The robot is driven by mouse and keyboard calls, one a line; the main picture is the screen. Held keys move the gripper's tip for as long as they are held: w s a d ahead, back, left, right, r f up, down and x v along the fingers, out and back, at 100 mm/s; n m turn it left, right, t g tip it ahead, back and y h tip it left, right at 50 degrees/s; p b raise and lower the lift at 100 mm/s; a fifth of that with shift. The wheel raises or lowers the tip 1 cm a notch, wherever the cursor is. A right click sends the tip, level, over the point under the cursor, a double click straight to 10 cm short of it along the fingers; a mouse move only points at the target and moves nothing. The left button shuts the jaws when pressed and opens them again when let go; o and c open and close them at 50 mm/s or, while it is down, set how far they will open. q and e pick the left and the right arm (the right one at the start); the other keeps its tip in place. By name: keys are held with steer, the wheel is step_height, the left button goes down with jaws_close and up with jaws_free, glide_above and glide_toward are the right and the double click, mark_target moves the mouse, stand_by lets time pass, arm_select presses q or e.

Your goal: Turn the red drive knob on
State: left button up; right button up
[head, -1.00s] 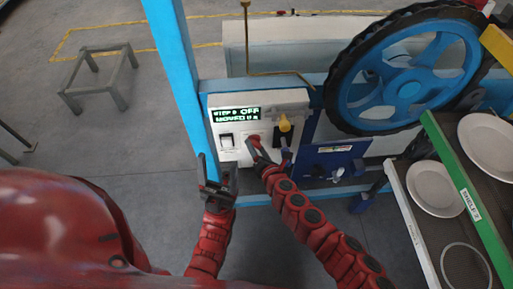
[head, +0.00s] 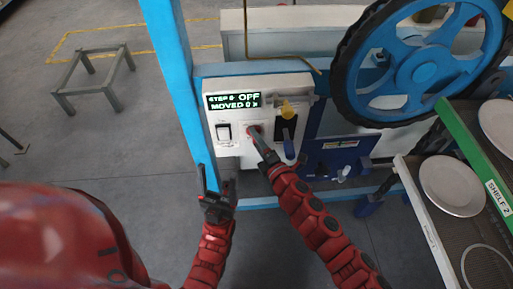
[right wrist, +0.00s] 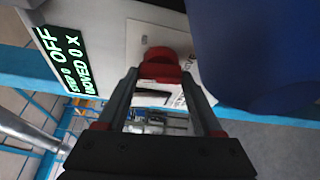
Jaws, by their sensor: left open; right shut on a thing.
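The red drive knob (head: 254,130) is on the white control panel, below the green display (head: 233,101) that reads OFF and MOVED 0. In the right wrist view the red knob (right wrist: 163,66) sits between the fingertips of my right gripper (right wrist: 160,78). My right gripper (head: 260,144) is shut on the knob and hides part of it in the head view. My left gripper (head: 217,182) is open and empty, in front of the blue post and below the panel.
A blue spoked wheel (head: 425,65) stands to the right. A shelf with white plates (head: 452,186) is at the right. A grey stand (head: 93,78) is on the floor at left.

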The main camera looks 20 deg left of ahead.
steer(key=shift+a+f+m+t+y+b, duration=0.15)
steer(key=shift+m+t+b, duration=0.55)
steer(key=shift+m+b, duration=1.45)
steer(key=shift+d+f+m+t+y+b, duration=0.1)
steer(key=shift+m+t+b, duration=0.6)
steer(key=shift+m+b, duration=1.4)
steer(key=shift+a+f+m+t+y+b, duration=0.15)
steer(key=shift+m+t+b, duration=0.55)
steer(key=shift+m+b, duration=1.45)
steer(key=shift+d+n+b, duration=0.1)
steer(key=shift+n+b, duration=0.5)
steer(key=shift+b, duration=0.1)
steer(key=o, duration=1.4)
steer(key=shift+r, duration=0.1)
steer(key=shift+c, duration=0.2)
steer(key=b+v, duration=0.2)
steer(key=v, duration=1.5)
steer(key=shift+s+d, duration=0.15)
